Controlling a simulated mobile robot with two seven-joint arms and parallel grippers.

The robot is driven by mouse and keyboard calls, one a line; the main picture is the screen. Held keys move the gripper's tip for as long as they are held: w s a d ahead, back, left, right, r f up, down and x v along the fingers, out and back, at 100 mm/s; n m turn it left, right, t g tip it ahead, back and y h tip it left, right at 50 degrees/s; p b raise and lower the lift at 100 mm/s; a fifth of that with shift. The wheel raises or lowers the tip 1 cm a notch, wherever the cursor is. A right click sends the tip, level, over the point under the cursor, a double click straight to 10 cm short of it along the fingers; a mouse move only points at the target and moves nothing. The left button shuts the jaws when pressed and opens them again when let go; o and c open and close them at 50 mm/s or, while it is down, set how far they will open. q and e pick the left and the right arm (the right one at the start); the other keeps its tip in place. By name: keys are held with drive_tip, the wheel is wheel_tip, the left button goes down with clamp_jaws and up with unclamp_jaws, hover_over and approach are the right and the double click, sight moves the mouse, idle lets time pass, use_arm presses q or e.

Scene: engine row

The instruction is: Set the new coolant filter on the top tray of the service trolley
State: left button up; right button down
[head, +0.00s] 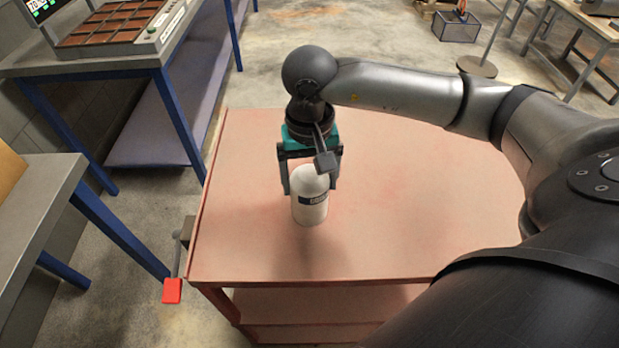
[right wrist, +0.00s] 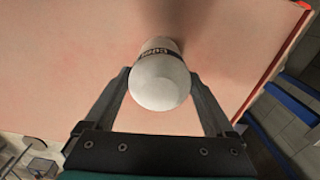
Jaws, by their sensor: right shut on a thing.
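The coolant filter (head: 311,208) is a white cylinder with a rounded top and a dark blue label band. It is upright at the top tray (head: 420,235) of the pinkish-red service trolley, left of the tray's middle. I cannot tell whether its base touches the tray. My right gripper (head: 311,186) is shut on the filter, one finger on each side. In the right wrist view the filter (right wrist: 160,85) sits between the fingers of my right gripper (right wrist: 162,98), with the tray (right wrist: 60,60) behind it. My left gripper is not in view.
The rest of the top tray is bare. A lower shelf (head: 330,303) shows beneath it. A red pedal-like piece (head: 172,291) sticks out at the trolley's left. Blue-legged benches (head: 150,62) stand to the left, with a gap of floor between. A dark crate (head: 457,27) stands far back.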

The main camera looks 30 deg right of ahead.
drive_tip(key=shift+f, duration=0.15)
unclamp_jaws()
wheel_tip(320, 180, up, 12)
drive_tip(key=p, duration=0.1)
drive_tip(key=shift+r, duration=0.25)
idle(0.4)
